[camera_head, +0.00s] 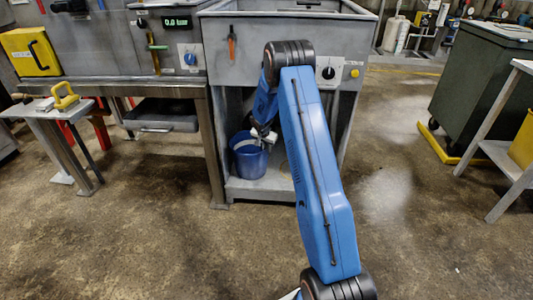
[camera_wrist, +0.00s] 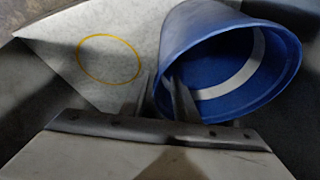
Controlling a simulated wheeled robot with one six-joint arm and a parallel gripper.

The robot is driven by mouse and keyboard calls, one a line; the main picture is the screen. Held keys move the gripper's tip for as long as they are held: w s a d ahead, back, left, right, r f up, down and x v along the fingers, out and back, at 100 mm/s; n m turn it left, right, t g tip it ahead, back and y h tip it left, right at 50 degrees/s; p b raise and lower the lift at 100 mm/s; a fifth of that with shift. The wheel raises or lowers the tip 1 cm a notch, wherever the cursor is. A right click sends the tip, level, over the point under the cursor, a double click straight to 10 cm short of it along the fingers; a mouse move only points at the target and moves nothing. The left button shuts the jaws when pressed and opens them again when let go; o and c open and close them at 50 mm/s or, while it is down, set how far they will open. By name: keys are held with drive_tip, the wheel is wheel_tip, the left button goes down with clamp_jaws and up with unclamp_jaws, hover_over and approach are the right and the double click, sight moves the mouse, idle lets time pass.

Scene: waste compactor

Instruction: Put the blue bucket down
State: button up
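The blue bucket (camera_head: 248,160) is in the open bay under the grey sink-like unit, in the left part of the bay. In the wrist view the bucket (camera_wrist: 185,27) fills the upper right, its open mouth towards the camera, with a pale band inside. My gripper (camera_wrist: 166,98) is at its near left rim, one finger outside the wall and one inside, closed on the rim. The head view shows my gripper (camera_head: 264,137) small at the bucket's top. Whether the bucket's base touches the bay floor I cannot tell.
A yellow ring (camera_wrist: 109,58) is marked on the pale floor left of the bucket in the wrist view. A small table (camera_head: 50,108) stands left; a dark green bin (camera_head: 480,85) stands right.

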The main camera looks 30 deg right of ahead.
drive_tip(key=s+a+r+n, duration=0.1)
drive_tip(key=s+a+r, duration=0.3)
drive_tip(key=s+r, duration=0.5)
drive_tip(key=s+a+r+n, duration=0.2)
drive_tip(key=s+a+r, duration=0.3)
drive_tip(key=r, duration=0.7)
drive_tip(key=s+a+r+n, duration=0.1)
drive_tip(key=s+a+r, duration=0.3)
drive_tip(key=s+r, duration=0.55)
drive_tip(key=s+a+r+n, duration=0.1)
drive_tip(key=s+a+r, duration=0.2)
drive_tip(key=s, duration=0.3)
drive_tip(key=s+a+r+n+t+y, duration=0.1)
drive_tip(key=s+a+r, duration=0.15)
drive_tip(key=s, duration=0.25)
drive_tip(key=s+a+r+n, duration=0.1)
drive_tip(key=s+a+r, duration=0.15)
drive_tip(key=s, duration=0.35)
drive_tip(key=s+a+n+y, duration=0.1)
drive_tip(key=s+a+n, duration=0.1)
drive_tip(key=s, duration=0.7)
drive_tip(key=s+a+n+y, duration=0.1)
drive_tip(key=s+a+n, duration=0.1)
drive_tip(key=s, duration=0.7)
drive_tip(key=shift+s+a+f, duration=0.15)
drive_tip(key=shift+a+f, duration=0.3)
